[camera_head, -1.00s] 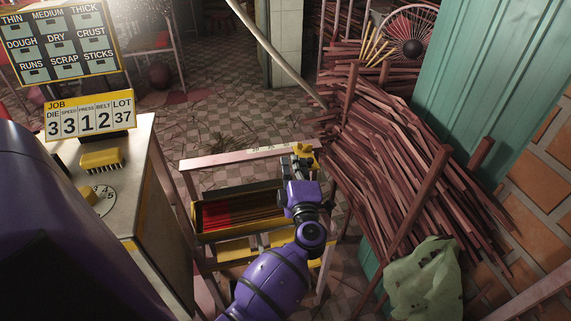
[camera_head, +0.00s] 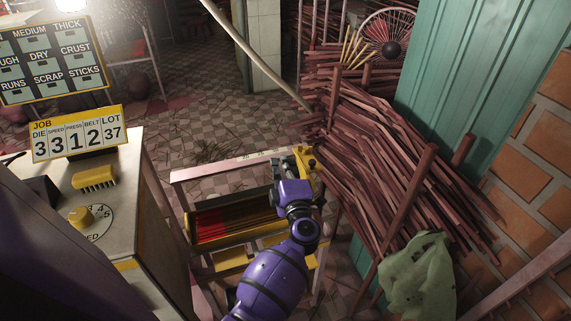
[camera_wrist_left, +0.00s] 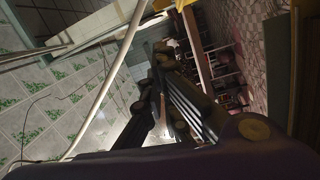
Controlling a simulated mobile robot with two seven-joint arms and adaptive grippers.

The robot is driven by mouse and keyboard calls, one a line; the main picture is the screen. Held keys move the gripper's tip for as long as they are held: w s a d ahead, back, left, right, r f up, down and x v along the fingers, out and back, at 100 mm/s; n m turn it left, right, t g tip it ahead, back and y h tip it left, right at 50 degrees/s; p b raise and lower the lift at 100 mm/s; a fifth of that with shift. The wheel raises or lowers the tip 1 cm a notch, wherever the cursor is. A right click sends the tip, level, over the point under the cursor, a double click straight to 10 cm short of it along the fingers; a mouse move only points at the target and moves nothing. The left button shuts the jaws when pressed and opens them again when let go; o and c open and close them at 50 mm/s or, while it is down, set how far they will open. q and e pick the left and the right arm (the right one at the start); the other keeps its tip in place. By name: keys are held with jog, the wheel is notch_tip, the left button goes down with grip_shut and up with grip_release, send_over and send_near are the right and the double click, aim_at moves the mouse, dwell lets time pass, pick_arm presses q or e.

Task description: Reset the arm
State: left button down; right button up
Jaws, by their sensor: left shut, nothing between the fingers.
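My left arm, purple with black joints, comes up from the bottom middle of the head view. Its left gripper (camera_head: 279,170) is over the right side of a wooden-railed rack (camera_head: 235,163); whether it touches the rack is unclear. In the left wrist view the dark fingers of the left gripper (camera_wrist_left: 165,75) are close together with nothing between them. My right gripper is not in view.
A tray of red and brown sticks (camera_head: 232,222) sits in the rack. A machine with a yellow dial (camera_head: 81,218) and a job sign (camera_head: 79,133) stands left. A stick pile (camera_head: 375,165) and green cloth (camera_head: 418,278) are right. Tiled floor (camera_head: 215,115) lies open behind.

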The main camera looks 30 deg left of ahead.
pick_arm(q)
jog(key=b+v, duration=0.1)
jog(key=v, duration=0.9)
jog(key=w+d+r+m+t+h, duration=0.3)
jog(key=d+r+m+t+h, duration=0.15)
jog(key=d+m+h, duration=0.35)
jog(key=s+d+f+m+h+p, duration=0.1)
jog(key=s+d+f+m+h, duration=0.4)
jog(key=f+m, duration=0.3)
jog(key=s+a+f+m+g+p, duration=0.1)
jog(key=s+f, duration=0.4)
jog(key=s, duration=0.5)
jog(key=s+a+f+m+g+p, duration=0.1)
jog(key=s+a+f+m+g, duration=0.2)
jog(key=s, duration=0.8)
jog(key=s+a+f+m+g+p, duration=0.1)
jog(key=s+a+f+m+g, duration=0.1)
jog(key=s+f+m+g, duration=0.2)
jog(key=s+f+g, duration=0.2)
jog(key=s+f, duration=0.2)
jog(key=s, duration=0.2)
jog(key=shift+s+f+m, duration=0.25)
jog(key=shift+s+m, duration=0.1)
jog(key=shift+m, duration=0.05)
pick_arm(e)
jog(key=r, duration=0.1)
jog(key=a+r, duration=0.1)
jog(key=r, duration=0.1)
